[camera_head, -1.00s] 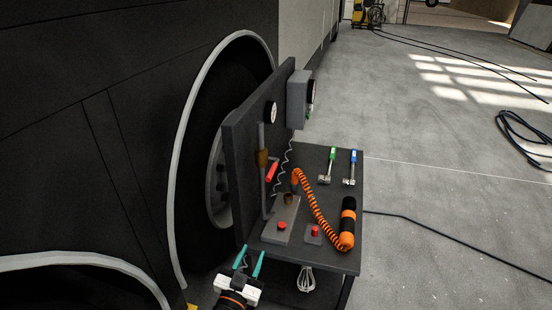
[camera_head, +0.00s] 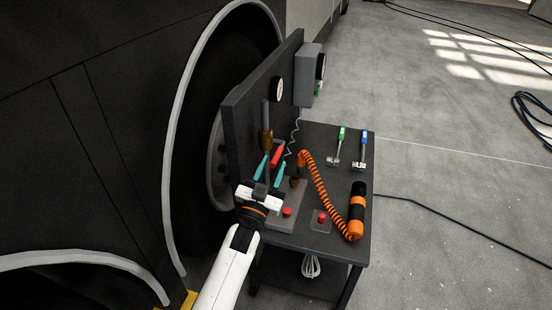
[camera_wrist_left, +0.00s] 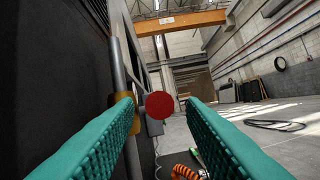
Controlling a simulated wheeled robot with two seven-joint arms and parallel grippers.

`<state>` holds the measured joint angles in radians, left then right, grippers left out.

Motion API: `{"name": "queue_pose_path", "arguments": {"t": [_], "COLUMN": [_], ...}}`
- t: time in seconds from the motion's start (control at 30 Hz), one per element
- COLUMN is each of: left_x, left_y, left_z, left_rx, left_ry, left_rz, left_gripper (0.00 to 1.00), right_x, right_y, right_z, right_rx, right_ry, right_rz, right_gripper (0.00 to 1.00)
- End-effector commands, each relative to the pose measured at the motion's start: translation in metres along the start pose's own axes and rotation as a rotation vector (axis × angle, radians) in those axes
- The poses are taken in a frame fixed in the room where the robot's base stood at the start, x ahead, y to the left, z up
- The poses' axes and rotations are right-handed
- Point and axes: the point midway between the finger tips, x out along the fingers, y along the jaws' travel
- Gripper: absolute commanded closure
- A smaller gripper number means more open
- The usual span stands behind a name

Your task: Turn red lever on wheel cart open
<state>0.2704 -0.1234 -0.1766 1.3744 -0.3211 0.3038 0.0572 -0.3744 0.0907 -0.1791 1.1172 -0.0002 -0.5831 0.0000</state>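The red lever (camera_head: 277,154) sticks out from a brass valve (camera_head: 266,140) on a grey pipe at the cart's upright panel (camera_head: 241,120). In the left wrist view the red lever (camera_wrist_left: 159,105) shows end-on as a round red tip, between my two teal fingers and just beyond their ends. My left gripper (camera_head: 271,170) is open and empty, just below the lever in the head view, with its fingers pointing at the panel. I cannot tell whether a finger touches the lever. My right gripper is not in view.
The cart top (camera_head: 318,190) holds an orange coiled hose (camera_head: 318,185), an orange-black cylinder (camera_head: 357,210), red buttons (camera_head: 287,212), and green and blue handled tools (camera_head: 363,145). A large dark wheel (camera_head: 205,130) stands behind the panel. Open floor lies right.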

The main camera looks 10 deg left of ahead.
Motion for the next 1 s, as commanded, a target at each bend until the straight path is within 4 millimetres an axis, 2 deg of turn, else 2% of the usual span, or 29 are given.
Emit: {"name": "queue_pose_path", "arguments": {"t": [0.03, 0.2, 0.57, 0.6, 0.67, 0.8, 0.83, 1.0], "left_x": [0.009, 0.028, 0.034, 0.034, 0.034, 0.034, 0.034, 0.034], "left_y": [0.000, 0.000, 0.000, 0.000, 0.000, 0.000, 0.000, 0.000], "left_z": [0.001, 0.000, 0.000, 0.000, 0.000, 0.000, 0.000, 0.000], "left_rx": [-0.001, -0.001, -0.001, -0.001, -0.001, -0.001, -0.001, -0.001], "left_ry": [-0.002, 0.000, 0.001, 0.001, 0.001, 0.001, 0.001, 0.001], "left_rz": [0.000, 0.001, 0.000, 0.000, 0.000, 0.000, 0.000, 0.000], "left_gripper": [0.63, 0.63, 0.63, 0.65, 0.75, 0.97, 1.00, 1.00], "right_x": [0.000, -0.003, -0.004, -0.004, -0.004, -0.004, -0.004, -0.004], "right_y": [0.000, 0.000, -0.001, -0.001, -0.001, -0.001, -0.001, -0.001], "right_z": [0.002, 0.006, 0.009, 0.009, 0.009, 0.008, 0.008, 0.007], "right_rx": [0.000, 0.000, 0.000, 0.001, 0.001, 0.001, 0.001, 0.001], "right_ry": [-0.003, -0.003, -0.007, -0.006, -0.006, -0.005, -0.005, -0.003], "right_rz": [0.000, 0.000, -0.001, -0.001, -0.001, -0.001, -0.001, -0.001], "right_gripper": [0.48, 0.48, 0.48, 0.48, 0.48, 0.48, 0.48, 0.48]}}
